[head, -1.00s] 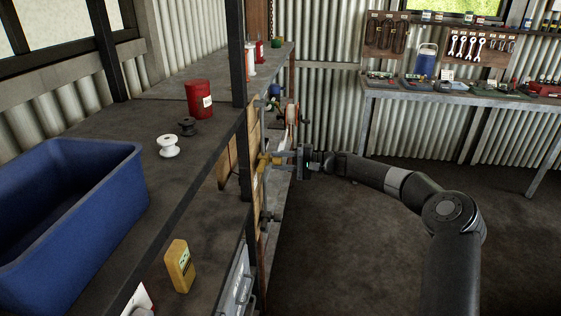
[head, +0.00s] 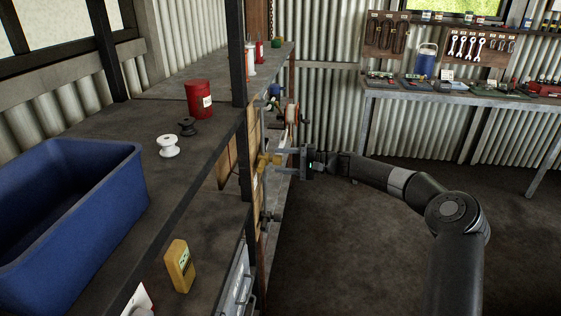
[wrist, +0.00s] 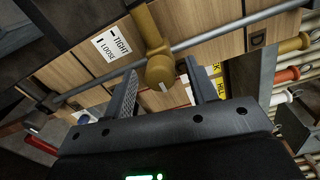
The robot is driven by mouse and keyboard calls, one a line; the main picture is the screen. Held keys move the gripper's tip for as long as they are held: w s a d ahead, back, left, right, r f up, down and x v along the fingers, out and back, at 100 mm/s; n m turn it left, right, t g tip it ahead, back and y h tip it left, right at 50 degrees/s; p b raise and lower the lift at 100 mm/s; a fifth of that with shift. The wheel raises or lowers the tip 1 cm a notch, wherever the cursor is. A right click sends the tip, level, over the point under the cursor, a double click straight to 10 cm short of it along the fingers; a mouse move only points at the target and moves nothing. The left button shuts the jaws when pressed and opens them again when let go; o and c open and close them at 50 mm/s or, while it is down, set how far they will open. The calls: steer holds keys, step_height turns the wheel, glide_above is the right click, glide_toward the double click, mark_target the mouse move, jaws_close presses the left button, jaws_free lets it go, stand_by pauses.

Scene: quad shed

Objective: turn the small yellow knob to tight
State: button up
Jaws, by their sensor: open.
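The small yellow knob (wrist: 160,68) is at the end of a yellow arm on a grey rod in the wrist view. A white mark shows on its near face. It also shows in the head view as a small yellow shape (head: 267,160) at the panel's edge. A white label (wrist: 113,47) beside it reads TIGHT and LOOSE. My gripper (head: 285,162) is open in front of the knob. In the wrist view its fingers are on either side of the knob with gaps; whether they reach around it I cannot tell.
The grey rod (wrist: 225,35) crosses the wooden panel behind the knob. Several coloured handles (wrist: 288,75) are at the right of the wrist view. The shelf with a blue bin (head: 100,165) and yellow meter (head: 180,266) is left of the panel. Open floor (head: 350,250) is on the right.

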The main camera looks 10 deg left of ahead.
steer(key=d, duration=0.9)
steer(key=shift+d+r, duration=0.15)
steer(key=shift+d, duration=0.2)
steer(key=s+a+r+n+g+h, duration=0.1)
steer(key=s+a+n+h, duration=0.1)
steer(key=s+h, duration=0.45)
steer(key=s+a+r+n+h, duration=0.1)
steer(key=s+a+h, duration=0.15)
steer(key=s, duration=0.75)
steer(key=s+d+r+t+h, duration=0.2)
steer(key=s+d+h, duration=0.1)
steer(key=s+d, duration=0.4)
steer(key=s+d+r+t+h, duration=0.2)
steer(key=s+d, duration=0.5)
steer(key=s, duration=0.7)
steer(key=s+d+r+m+t+h, duration=0.1)
steer(key=s+d+r+t+h, duration=0.1)
steer(key=s+d, duration=0.5)
steer(key=s+h, duration=0.1)
steer(key=s, duration=0.2)
steer(key=shift+s+d+t+h, duration=0.15)
steer(key=shift+d+t+h, duration=0.15)
steer(key=shift+d, duration=0.1)
